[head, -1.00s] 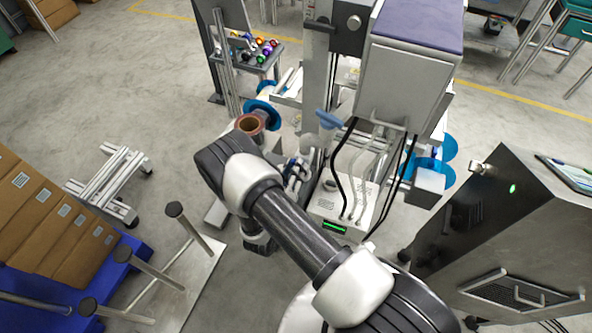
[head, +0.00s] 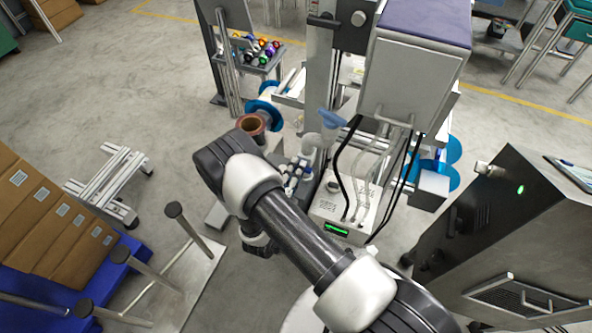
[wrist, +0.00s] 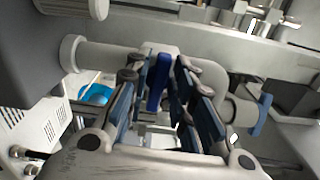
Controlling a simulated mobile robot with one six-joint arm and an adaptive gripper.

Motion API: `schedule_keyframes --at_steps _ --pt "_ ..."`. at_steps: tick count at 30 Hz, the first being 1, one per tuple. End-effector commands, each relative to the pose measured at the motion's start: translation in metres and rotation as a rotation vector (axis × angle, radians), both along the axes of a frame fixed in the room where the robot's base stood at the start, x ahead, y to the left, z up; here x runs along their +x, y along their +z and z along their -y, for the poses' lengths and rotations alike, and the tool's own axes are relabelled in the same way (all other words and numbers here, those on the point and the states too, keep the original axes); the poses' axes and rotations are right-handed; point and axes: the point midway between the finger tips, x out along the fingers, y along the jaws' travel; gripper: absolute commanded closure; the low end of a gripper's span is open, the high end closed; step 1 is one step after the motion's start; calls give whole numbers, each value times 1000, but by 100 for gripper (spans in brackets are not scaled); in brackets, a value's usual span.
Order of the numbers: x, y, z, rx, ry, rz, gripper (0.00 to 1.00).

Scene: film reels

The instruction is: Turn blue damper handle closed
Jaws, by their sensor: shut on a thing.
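The dark blue damper handle (wrist: 158,84) stands upright in the middle of the wrist view, in front of a pale pipe (wrist: 112,55). My gripper (wrist: 157,82) has its blue-padded fingers on both sides of this handle and is shut on it. The finger linkages hide the handle's lower surroundings. A second, lighter blue handle (wrist: 262,115) sits at the right end of the piping, apart from my fingers. In the head view my arm hides most of the gripper, and a light blue handle (head: 332,118) shows on the machine.
A grey machine box (head: 410,80) with hanging black cables stands close to the right of my arm. A dark cabinet (head: 500,230) is further right. Boxes (head: 50,215) on a blue pallet and a post rack (head: 190,265) are at left. Open floor lies upper left.

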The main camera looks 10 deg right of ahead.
Motion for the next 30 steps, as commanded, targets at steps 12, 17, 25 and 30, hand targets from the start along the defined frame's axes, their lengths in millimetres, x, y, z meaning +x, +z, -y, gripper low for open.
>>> schedule_keyframes --at_steps 12,17,25,30 --pt "-1 -1 0 -70 -1 -52 100" --pt "-1 -1 0 -71 -1 -53 100" --pt "-1 -1 0 -71 0 -53 72" --pt "0 -1 0 -69 0 -51 68"
